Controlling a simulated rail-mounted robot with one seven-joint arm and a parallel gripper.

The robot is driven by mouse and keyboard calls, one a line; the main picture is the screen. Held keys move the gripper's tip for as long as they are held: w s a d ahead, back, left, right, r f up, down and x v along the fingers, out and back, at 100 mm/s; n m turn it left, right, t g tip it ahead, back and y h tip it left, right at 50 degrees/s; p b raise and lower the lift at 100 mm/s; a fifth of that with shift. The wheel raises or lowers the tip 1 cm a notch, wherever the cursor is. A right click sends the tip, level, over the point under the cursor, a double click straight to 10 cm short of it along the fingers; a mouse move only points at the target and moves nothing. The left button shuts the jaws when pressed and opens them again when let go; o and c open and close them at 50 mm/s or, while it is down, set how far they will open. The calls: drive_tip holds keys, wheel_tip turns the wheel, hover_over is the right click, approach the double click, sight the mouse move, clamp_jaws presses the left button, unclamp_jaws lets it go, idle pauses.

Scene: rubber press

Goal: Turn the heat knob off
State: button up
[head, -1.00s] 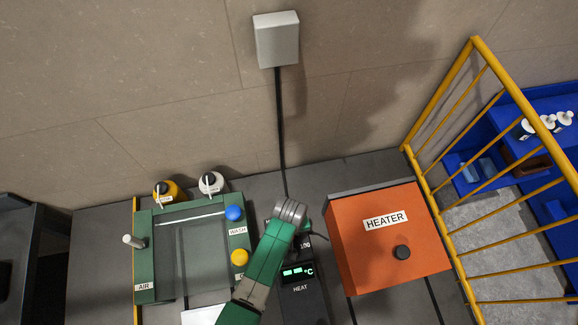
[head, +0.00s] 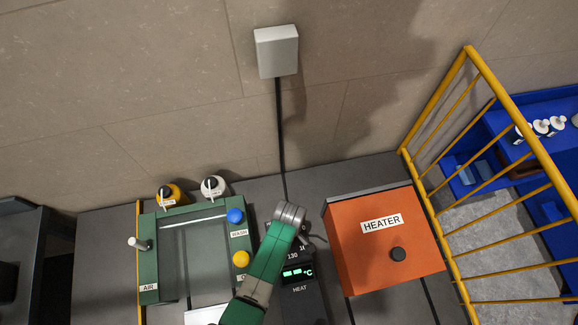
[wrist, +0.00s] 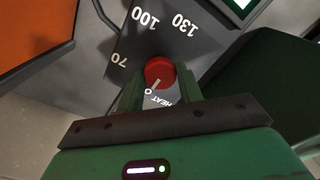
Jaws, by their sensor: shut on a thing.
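The red heat knob (wrist: 158,70) is on the dark heat panel (wrist: 125,48), beside the printed 0, 70, 100 and 130. In the wrist view, my gripper (wrist: 160,82) has one green finger on each side of the knob and is shut on it. A white line at the knob's lower edge points toward the 0 next to the word HEAT. In the head view, my green arm covers the knob, and my fingertips are hidden. The heat panel (head: 300,303) shows there with a lit °C display (head: 297,273).
The orange heater box (head: 375,255) stands to the right of the panel. The green press frame (head: 240,215) with blue and yellow buttons is to the left, with two bottles (head: 212,187) behind it. A yellow railing (head: 437,100) bounds the right side.

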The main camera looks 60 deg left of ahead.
idle(0.5)
drive_tip(key=o, duration=1)
wheel_tip(320, 180, up, 8)
drive_tip(key=shift+f+p, duration=0.1)
drive_tip(key=shift+p, duration=0.65)
